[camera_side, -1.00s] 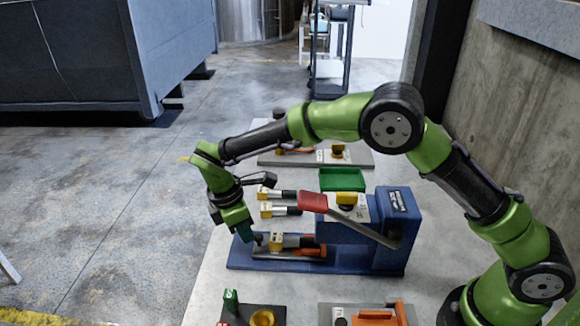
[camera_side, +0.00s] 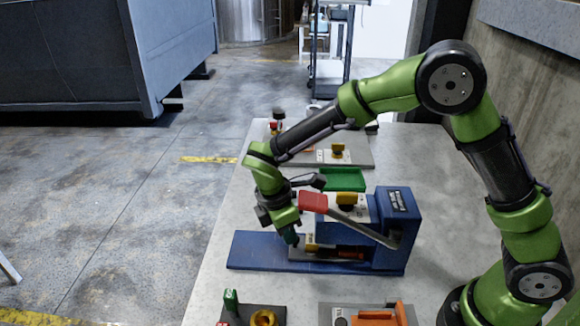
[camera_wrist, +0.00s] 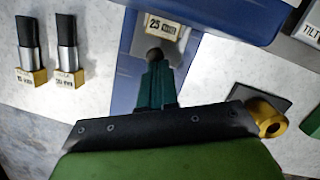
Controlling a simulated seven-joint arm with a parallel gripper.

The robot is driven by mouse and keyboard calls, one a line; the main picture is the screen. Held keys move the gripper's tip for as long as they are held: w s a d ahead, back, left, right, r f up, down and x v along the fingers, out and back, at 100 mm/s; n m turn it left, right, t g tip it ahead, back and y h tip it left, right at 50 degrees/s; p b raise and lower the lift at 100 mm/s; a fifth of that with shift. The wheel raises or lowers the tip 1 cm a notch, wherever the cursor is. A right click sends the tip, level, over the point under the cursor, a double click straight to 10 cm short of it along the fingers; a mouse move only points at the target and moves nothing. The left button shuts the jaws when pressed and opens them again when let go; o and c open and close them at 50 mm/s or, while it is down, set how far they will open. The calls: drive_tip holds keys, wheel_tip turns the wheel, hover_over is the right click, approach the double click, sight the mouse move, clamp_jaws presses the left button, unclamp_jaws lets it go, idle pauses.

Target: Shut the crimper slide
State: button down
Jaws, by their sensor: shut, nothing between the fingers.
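The blue crimper (camera_side: 395,255) stands on the bench with its red-ended lever (camera_side: 313,201) up at an angle. Its slide (camera_side: 320,256), with a yellow-and-grey die block on it, sits low on the base, largely in under the crimper body. In the wrist view the block, labelled 25 (camera_wrist: 165,25), lies straight ahead of my gripper. My gripper (camera_side: 291,238) points down at the slide's left, outer end. Its teal fingers (camera_wrist: 156,72) are together and hold nothing. A dark round knob (camera_wrist: 154,54) is at their tips; contact looks likely but is unclear.
Two spare dies (camera_wrist: 30,50) (camera_wrist: 67,50) lie beside the blue base; my arm hides them in the side view. A green tray (camera_side: 345,178) is behind the crimper. Fixtures with a yellow ring (camera_side: 263,318) and orange handle (camera_side: 375,318) are in front.

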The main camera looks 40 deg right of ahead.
drive_tip(key=shift+a+f, duration=0.1)
idle(0.3)
drive_tip(key=a, duration=0.2)
drive_tip(key=w+a, duration=0.1)
drive_tip(key=shift+a+r, duration=0.3)
drive_tip(key=shift+r, duration=0.05)
wheel_tip(320, 180, up, 15)
drive_tip(key=s+d+m+t+y, duration=0.1)
drive_tip(key=d+m, duration=0.2)
drive_tip(key=s+d+r+m+t+y, duration=0.3)
drive_tip(key=s+d+m+t, duration=0.4)
drive_tip(key=s+d+m, duration=0.4)
drive_tip(key=s+m, duration=0.4)
drive_tip(key=shift+s+d+r+m, duration=0.25)
drive_tip(key=shift+d+m, duration=0.05)
